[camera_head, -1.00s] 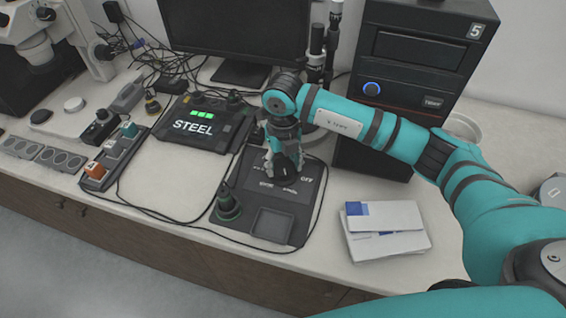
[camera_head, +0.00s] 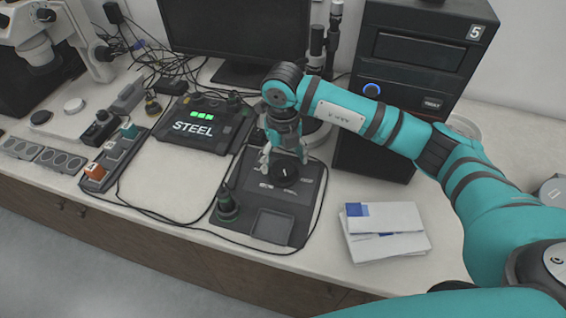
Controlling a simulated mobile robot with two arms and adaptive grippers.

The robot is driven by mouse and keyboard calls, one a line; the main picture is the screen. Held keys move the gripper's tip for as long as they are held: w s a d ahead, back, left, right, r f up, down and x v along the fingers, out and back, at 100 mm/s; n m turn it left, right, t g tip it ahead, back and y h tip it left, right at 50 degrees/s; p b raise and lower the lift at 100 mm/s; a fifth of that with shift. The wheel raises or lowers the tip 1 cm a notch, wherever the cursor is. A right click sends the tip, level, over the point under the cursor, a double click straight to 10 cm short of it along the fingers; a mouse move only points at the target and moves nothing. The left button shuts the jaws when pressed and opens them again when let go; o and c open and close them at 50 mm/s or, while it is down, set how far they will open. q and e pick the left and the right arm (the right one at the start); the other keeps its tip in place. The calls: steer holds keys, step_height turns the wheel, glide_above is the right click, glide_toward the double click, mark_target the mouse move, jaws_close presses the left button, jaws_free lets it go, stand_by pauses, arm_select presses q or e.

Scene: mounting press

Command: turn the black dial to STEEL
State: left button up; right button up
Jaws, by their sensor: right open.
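The black dial (camera_head: 285,174) sits on a dark control panel (camera_head: 287,225) in the middle of the bench. A thin white mark shows on its top. My right gripper (camera_head: 281,156) is open just behind and above the dial, its fingers apart from it as far as I can tell. Small white labels on the panel are too small to read. A display unit (camera_head: 205,127) to the left shows STEEL with green bars lit above the word. My left gripper is out of view.
White papers (camera_head: 385,232) lie right of the panel. A black tower unit (camera_head: 415,75) stands behind my right arm. A dark green knob (camera_head: 227,205) is at the panel's left edge. A switch strip (camera_head: 112,160) and loose cables lie to the left.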

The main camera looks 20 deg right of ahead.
mark_target(283, 167)
step_height(283, 167, up, 10)
stand_by(0.3)
steer(key=shift+f, duration=0.1)
